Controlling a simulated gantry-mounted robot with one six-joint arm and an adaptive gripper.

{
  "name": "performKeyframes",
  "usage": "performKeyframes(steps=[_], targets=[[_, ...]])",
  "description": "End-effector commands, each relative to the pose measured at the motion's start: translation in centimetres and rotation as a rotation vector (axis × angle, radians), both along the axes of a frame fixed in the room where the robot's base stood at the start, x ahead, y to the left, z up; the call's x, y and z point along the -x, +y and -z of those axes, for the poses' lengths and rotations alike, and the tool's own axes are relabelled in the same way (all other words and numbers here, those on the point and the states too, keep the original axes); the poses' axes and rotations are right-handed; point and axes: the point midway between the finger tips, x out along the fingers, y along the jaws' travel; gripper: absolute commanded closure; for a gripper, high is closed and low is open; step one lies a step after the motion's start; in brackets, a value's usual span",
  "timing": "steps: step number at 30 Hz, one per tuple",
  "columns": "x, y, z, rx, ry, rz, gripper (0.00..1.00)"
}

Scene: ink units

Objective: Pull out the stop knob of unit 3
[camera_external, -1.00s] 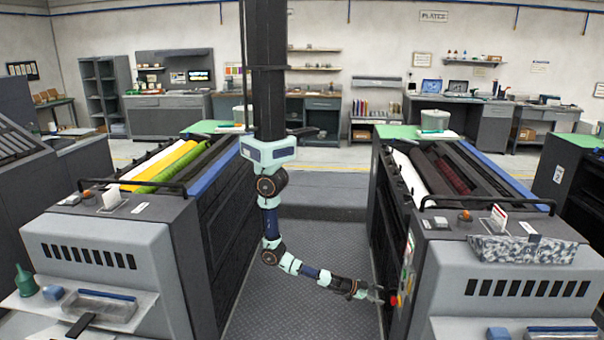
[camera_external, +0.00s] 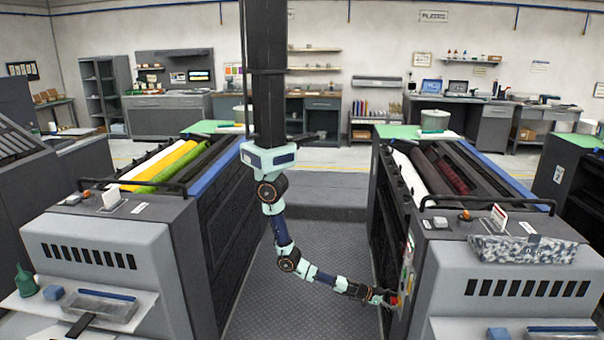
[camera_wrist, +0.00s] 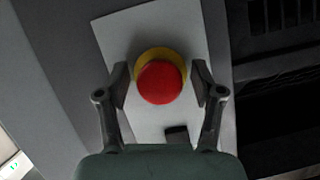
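The stop knob (camera_wrist: 160,83) is a round red button on a yellow collar, mounted on a pale plate (camera_wrist: 122,40). It fills the middle of the wrist view. My gripper (camera_wrist: 160,85) is open, with one finger on each side of the knob; the left finger looks close to the yellow collar, and contact cannot be told. In the external view my gripper (camera_external: 386,297) is at the side panel of the right-hand unit (camera_external: 440,275) and covers most of the red knob (camera_external: 394,300) there. The unit's number cannot be read.
A dark slotted opening (camera_wrist: 280,90) lies right of the plate in the wrist view. A left-hand unit (camera_external: 110,255) stands across the floor aisle (camera_external: 290,235), which is otherwise clear.

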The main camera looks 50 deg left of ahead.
Motion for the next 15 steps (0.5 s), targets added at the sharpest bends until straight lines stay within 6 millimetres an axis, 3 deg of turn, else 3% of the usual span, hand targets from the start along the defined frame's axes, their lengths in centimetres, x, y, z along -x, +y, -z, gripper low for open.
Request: performKeyframes(steps=[1,11,15], targets=[[0.01,0.01,0.0,0.0,0.0,0.0,0.44],[0.02,0.03,0.0,0.0,0.0,0.0,0.99],[0.03,0.03,0.02,0.0,0.0,0.0,1.0]])
